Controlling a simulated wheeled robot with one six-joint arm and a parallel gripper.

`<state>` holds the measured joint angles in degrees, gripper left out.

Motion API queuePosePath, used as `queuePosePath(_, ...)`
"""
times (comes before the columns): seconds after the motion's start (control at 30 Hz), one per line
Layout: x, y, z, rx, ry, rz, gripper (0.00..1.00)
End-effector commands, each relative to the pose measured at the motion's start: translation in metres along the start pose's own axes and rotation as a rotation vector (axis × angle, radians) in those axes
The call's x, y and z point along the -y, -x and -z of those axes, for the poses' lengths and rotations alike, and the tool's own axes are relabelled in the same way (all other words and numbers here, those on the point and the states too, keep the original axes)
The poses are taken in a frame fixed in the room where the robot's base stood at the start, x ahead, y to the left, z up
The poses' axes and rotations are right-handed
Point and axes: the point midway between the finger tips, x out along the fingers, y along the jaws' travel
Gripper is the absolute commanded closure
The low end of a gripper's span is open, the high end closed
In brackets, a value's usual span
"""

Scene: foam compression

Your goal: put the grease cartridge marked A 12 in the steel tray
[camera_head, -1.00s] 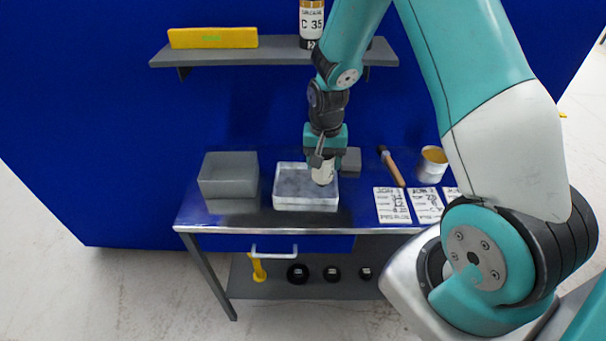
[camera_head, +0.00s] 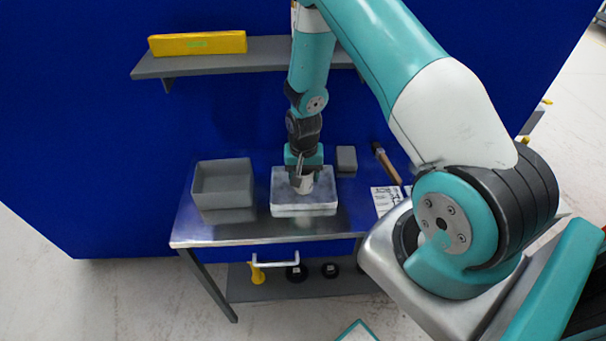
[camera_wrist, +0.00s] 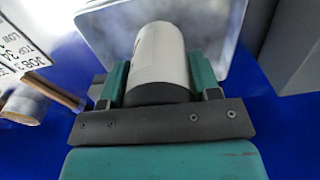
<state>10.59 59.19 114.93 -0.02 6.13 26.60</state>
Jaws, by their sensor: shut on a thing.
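My gripper (camera_head: 303,174) is shut on a pale, whitish grease cartridge (camera_head: 304,185) with a dark end. In the wrist view the cartridge (camera_wrist: 160,58) sits between the two green fingers of my gripper (camera_wrist: 160,85); its marking cannot be read in either view. The steel tray (camera_head: 305,211) is a shallow, shiny box on the bench. The cartridge hangs over or inside the tray, near its middle; I cannot tell whether it touches the floor. The tray also shows behind the cartridge in the wrist view (camera_wrist: 215,32).
A grey open bin (camera_head: 223,187) stands left of the tray. A grey block (camera_head: 346,159) is behind it to the right. A brush or hammer with a wooden handle (camera_head: 388,168) and label cards (camera_head: 385,200) lie to the right. A shelf (camera_head: 200,67) with a yellow box (camera_head: 197,43) is above.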

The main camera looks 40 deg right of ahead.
Motion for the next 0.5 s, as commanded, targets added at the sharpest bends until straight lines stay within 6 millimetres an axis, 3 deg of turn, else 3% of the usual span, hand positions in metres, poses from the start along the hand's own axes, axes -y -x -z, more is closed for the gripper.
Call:
queuePosePath(0.13,0.001,-0.012,0.000,-0.001,0.002,0.001,0.87)
queuePosePath(0.5,0.003,-0.018,-0.001,-0.001,0.004,0.001,0.87)
